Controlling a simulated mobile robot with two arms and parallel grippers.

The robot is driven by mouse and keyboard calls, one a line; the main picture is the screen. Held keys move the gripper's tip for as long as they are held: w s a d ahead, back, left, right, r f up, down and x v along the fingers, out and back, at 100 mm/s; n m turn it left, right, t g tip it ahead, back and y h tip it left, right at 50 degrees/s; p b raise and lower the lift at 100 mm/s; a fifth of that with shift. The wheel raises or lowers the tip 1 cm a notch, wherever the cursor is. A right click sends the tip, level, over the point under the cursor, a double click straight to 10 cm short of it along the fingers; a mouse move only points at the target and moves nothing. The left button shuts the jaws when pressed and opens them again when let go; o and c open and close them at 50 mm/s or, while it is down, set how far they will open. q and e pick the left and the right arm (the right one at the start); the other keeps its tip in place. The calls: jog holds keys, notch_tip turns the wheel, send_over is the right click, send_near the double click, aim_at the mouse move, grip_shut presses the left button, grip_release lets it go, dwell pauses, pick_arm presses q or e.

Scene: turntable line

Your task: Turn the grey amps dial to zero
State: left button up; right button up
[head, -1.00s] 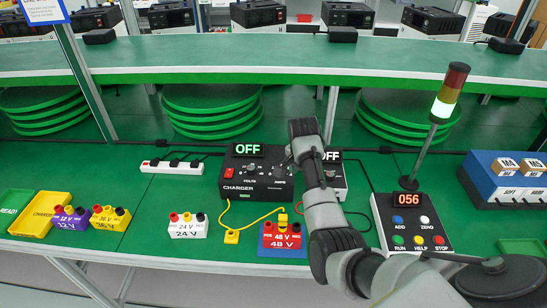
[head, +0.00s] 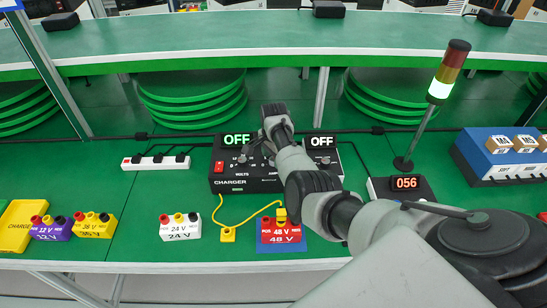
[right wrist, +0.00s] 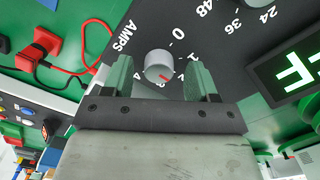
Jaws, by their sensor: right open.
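The charger (head: 228,185) is a black box on the green bench with a green OFF display. The grey amps dial (right wrist: 159,65) shows in the right wrist view, a round knob with a red pointer mark at its lower side, turned away from the 0 on its printed scale. My right gripper (right wrist: 159,72) is open, its green fingers on either side of the dial with gaps showing. In the head view my right arm hides the amps dial and the fingertips. My left gripper is not in view.
A second unit with an OFF display (head: 322,141) stands right of the charger.

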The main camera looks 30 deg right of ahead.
jog(key=shift+f, duration=0.2)
jog(key=shift+c, duration=2)
jog(key=c, duration=0.5)
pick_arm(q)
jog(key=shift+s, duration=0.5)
pick_arm(e)
jog(key=shift+c, duration=0.2)
